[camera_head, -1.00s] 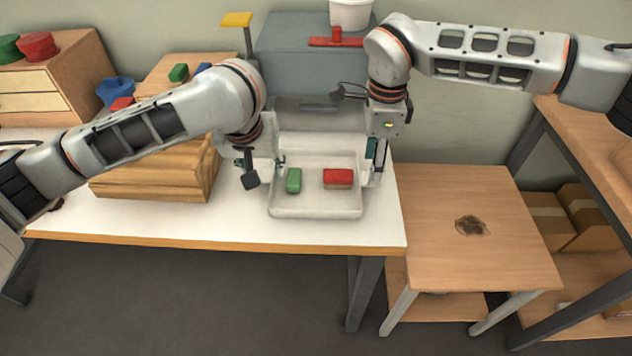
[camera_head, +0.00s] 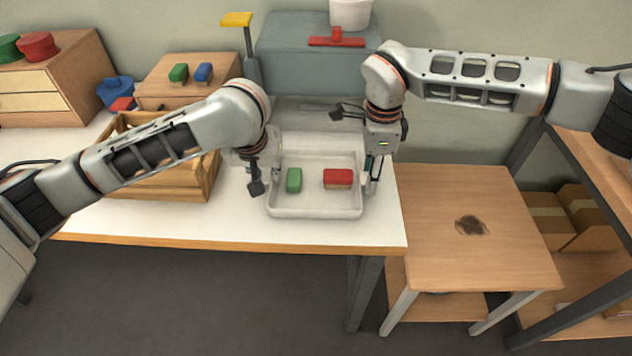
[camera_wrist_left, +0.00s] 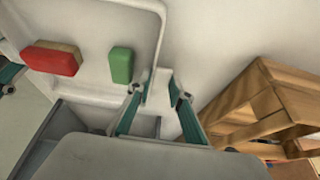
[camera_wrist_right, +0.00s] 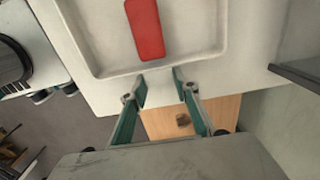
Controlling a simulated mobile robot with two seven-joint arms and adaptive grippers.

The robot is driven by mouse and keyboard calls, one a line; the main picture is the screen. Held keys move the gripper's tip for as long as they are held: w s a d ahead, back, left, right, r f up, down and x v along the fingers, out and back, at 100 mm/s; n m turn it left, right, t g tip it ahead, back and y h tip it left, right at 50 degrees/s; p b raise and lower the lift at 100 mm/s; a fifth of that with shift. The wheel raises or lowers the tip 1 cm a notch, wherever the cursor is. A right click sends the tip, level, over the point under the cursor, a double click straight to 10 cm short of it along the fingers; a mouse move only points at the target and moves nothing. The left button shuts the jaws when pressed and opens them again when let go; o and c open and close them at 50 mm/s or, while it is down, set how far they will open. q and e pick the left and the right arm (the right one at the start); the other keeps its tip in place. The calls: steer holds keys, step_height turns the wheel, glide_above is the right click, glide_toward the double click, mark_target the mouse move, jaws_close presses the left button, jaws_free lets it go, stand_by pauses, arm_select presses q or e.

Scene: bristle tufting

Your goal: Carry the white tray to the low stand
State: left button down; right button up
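The white tray (camera_head: 315,212) lies flat on the white-topped table, with a green block (camera_head: 294,180) and a red block (camera_head: 338,178) inside. My left gripper (camera_head: 266,178) is at the tray's left wall; in the left wrist view its fingers (camera_wrist_left: 160,90) are apart, close to the tray's rim. My right gripper (camera_head: 374,170) is at the tray's right wall; in the right wrist view its fingers (camera_wrist_right: 160,82) are apart near the rim. I cannot tell whether either touches the tray. The low stand (camera_head: 440,195) is to the right of the table, with a dark patch on its top.
A wooden crate (camera_head: 200,178) stands left of the tray, partly behind my left arm. A grey box (camera_head: 290,60) is behind the tray. A shelf with cardboard boxes (camera_head: 546,220) is on the far right. The low stand's top is otherwise clear.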

arm_select(q)
steer(key=shift+r, duration=0.15)
arm_select(e)
steer(key=shift+r, duration=0.15)
